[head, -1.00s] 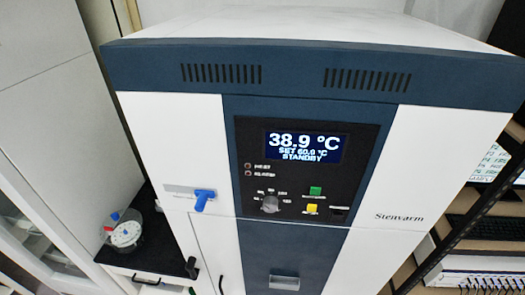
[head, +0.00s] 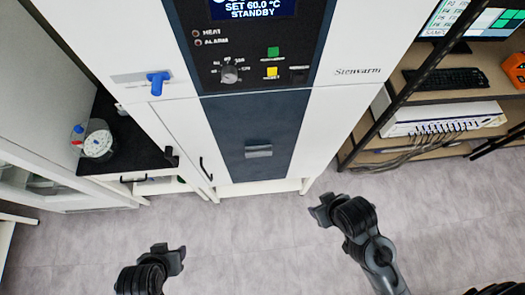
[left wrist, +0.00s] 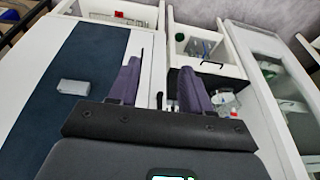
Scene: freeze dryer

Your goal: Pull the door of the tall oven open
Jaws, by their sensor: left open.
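The tall oven (head: 255,120) is white with a dark blue front strip and a control panel reading STANDBY. Its lower front looks closed. A thin black upright handle (head: 204,168) sits low near its left edge; a grey block-like pull (head: 258,151) sits on the blue strip. The pull also shows in the left wrist view (left wrist: 73,87). My left gripper (head: 168,252) is low in front of the oven, apart from it; its fingers are spread and empty in the left wrist view (left wrist: 160,88). My right gripper (head: 322,207) is apart from the oven at lower right, jaws parted and empty.
A blue lever (head: 157,82) sticks out at the oven's upper left. A black-topped bench (head: 110,150) with a round gauge-like device (head: 97,141) stands left. A shelf rack (head: 425,140) with a keyboard stands right. The grey floor (head: 240,230) in front is clear.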

